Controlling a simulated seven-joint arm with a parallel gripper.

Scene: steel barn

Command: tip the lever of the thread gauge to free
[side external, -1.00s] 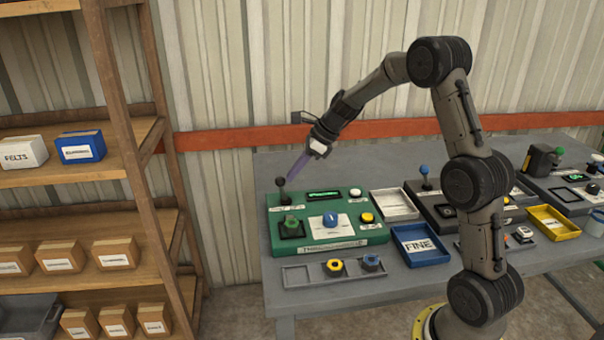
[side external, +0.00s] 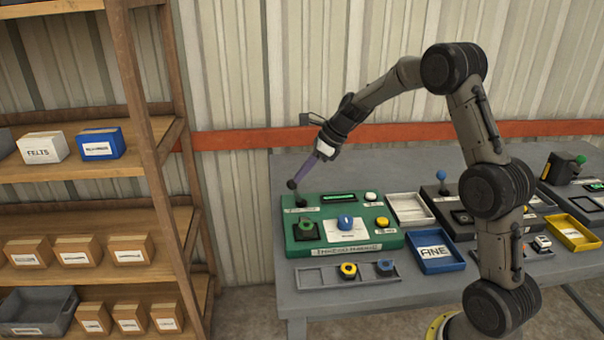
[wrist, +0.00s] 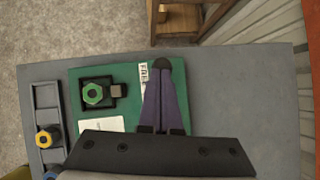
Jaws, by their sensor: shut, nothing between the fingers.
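The green gauge unit (side external: 378,240) stands on the left part of the bench; its front label is too small to read surely. Its lever, with a dark ball knob (side external: 291,184), is at the unit's back left corner and leans to the left. My gripper (side external: 297,179) has its purple fingers together, pointing down-left, with the tips at the knob's right side, seemingly touching it. In the wrist view the closed fingers (wrist: 165,75) end at the dark knob (wrist: 163,63) and hide the lever's stem. A white label (wrist: 143,76) lies beside it.
A grey tray (side external: 320,275) with a yellow and a blue part lies in front. A wooden shelf (side external: 160,170) stands left; bare bench lies behind the unit.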

